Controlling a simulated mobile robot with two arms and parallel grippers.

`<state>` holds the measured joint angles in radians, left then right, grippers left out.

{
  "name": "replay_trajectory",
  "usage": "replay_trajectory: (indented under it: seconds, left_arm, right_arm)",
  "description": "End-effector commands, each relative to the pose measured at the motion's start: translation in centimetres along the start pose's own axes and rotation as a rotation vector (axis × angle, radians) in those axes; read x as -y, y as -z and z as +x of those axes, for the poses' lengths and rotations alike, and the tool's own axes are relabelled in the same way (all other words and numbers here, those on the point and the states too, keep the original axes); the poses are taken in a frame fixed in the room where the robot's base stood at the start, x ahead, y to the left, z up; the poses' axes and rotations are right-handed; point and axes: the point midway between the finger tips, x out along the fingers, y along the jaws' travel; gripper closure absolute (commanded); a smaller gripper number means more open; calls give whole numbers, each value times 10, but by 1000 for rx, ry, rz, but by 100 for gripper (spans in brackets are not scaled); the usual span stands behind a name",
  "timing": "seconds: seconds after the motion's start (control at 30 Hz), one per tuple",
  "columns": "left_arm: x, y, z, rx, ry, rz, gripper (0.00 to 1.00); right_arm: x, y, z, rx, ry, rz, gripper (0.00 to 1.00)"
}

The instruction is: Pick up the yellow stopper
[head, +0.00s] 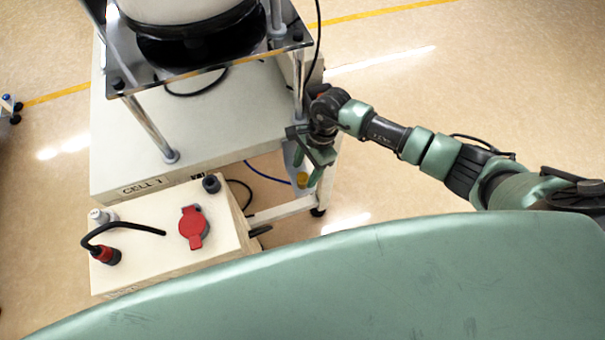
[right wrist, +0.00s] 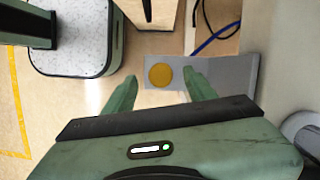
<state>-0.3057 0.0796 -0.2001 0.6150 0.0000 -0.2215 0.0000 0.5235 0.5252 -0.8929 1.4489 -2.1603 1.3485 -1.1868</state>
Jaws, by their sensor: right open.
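The yellow stopper (head: 302,179) is a small round piece at the right side of the white cabinet, low on a grey bracket. In the right wrist view the yellow stopper (right wrist: 160,76) shows as a yellow disc on the grey plate (right wrist: 213,77). My right gripper (head: 306,171) is open above the stopper. In the right wrist view my right gripper (right wrist: 157,84) has its green fingers spread on either side of the disc, with gaps on both sides. The fingers look empty. My left gripper is not in view.
The white cabinet (head: 120,165) marked CELL 1 carries a bowl feeder on chrome posts (head: 150,130) close to my right gripper. A blue cable (right wrist: 215,38) runs near the plate.

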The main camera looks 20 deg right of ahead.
Motion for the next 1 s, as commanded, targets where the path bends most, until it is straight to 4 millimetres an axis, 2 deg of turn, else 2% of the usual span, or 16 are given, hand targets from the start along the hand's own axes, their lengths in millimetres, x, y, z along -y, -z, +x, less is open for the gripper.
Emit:
replay_trajectory:
  seconds: [0.17, 0.4, 0.6, 1.0]
  left_arm:
    - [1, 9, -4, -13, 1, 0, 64]
    - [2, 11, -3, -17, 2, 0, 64]
    - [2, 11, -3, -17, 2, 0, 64]
    - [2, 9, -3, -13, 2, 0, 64]
  right_arm:
    - [0, 0, 18, 1, 1, 2, 44]
    - [1, 1, 20, 0, 2, 1, 44]
    - [1, 1, 20, 0, 1, 1, 100]
    - [1, 0, 16, 1, 3, 1, 100]
